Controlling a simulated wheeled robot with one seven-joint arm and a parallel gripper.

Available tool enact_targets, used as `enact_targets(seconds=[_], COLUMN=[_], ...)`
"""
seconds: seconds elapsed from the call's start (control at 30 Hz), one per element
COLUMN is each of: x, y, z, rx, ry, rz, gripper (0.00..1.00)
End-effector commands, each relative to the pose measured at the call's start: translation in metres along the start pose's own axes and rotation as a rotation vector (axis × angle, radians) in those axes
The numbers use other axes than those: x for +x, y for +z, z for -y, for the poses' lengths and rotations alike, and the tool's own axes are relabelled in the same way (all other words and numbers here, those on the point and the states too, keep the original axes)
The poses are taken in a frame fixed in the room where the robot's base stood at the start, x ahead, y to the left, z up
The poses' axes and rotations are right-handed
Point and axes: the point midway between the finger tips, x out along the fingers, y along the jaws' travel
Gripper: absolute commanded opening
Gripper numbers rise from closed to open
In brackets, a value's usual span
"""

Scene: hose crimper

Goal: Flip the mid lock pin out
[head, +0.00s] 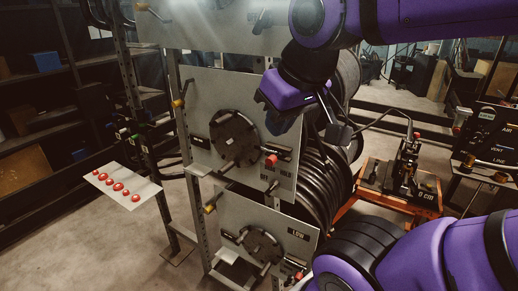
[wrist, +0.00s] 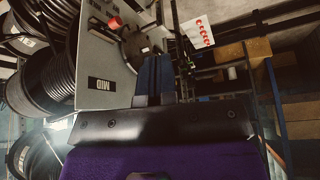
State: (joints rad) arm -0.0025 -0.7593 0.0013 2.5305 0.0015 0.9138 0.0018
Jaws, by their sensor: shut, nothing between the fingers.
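The mid panel (head: 205,95) is an upright grey plate with a round black disc (head: 235,138) and a crank handle (head: 229,166). A red knob (head: 271,160) sits at the disc's lower right. A yellow-tipped lever (head: 178,103) sticks out at the panel's left edge. I cannot tell which part is the lock pin. In the wrist view the MID label (wrist: 98,85) and red knob (wrist: 114,22) show sideways. My gripper (head: 284,124) is in front of the panel's upper right, hiding that corner. Its fingers (wrist: 154,72) are shut and empty, apparently apart from the panel.
The low panel (head: 230,207) is below, with its own lever (head: 209,208). Black hose reels (head: 318,190) fill the space behind. An orange cart (head: 372,198) is right. Open floor (head: 95,245) lies at lower left.

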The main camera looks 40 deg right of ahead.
Motion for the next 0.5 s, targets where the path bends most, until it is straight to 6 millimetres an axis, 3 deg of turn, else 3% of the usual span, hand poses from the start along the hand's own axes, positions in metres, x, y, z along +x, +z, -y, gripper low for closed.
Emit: enact_targets(seconds=[0.27,0.5], x=[0.015,0.046], y=[-0.036,-0.081], z=[-0.013,-0.034], rx=[-0.061,-0.151], ry=[0.012,0.020], rz=[0.139,0.335], gripper=[0.00,0.00])
